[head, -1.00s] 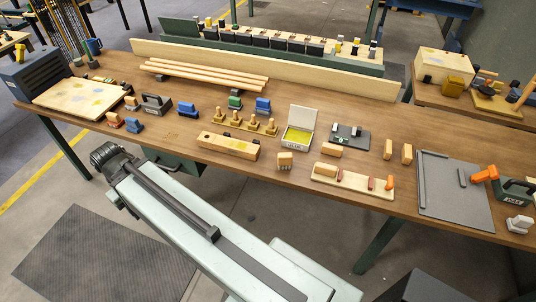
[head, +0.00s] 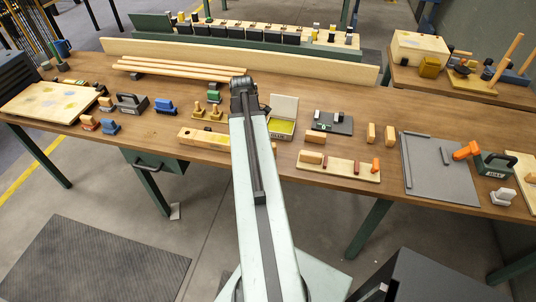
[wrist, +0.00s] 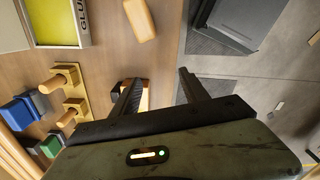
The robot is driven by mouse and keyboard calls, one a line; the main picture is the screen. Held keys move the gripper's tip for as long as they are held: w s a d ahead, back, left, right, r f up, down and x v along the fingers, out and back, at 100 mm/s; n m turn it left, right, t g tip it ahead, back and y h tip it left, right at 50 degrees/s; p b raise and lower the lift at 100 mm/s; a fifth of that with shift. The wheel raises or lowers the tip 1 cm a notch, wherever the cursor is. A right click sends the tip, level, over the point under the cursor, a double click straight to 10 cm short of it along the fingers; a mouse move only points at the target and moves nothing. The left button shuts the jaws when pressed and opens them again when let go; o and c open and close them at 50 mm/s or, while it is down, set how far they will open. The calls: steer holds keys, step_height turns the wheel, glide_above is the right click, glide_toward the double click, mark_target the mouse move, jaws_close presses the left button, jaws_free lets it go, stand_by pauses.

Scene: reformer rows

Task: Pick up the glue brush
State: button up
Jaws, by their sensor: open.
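A short wooden block that looks like the glue brush (wrist: 140,18) lies at the top of the wrist view, between the glue box (wrist: 62,20) and the table's front edge. I cannot make out its bristles. In the head view my arm seems to hide it, just in front of the open glue box (head: 283,118). My gripper (wrist: 160,78) is open and empty. Its jaws point over the table edge, with the brush beyond their tips. The end of a long wooden block (wrist: 145,97) shows behind the left jaw.
A stand with wooden pegs (wrist: 70,108) and blue blocks (wrist: 33,104) are left of the jaws. A wooden board with small blocks (head: 342,173) and a grey mat (head: 435,180) are to the right.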

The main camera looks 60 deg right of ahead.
steer(key=shift+n, duration=0.6)
steer(key=s+d, duration=0.5)
steer(key=s, duration=0.1)
steer(key=shift+s+d+f, duration=0.2)
steer(key=shift+s+d, duration=0.05)
steer(key=shift+d, duration=0.15)
step_height(320, 180, down, 8)
steer(key=b, duration=0.8)
steer(key=shift+s+a, duration=0.1)
steer(key=shift+a, duration=0.05)
steer(key=shift+r, duration=0.15)
jaws_close()
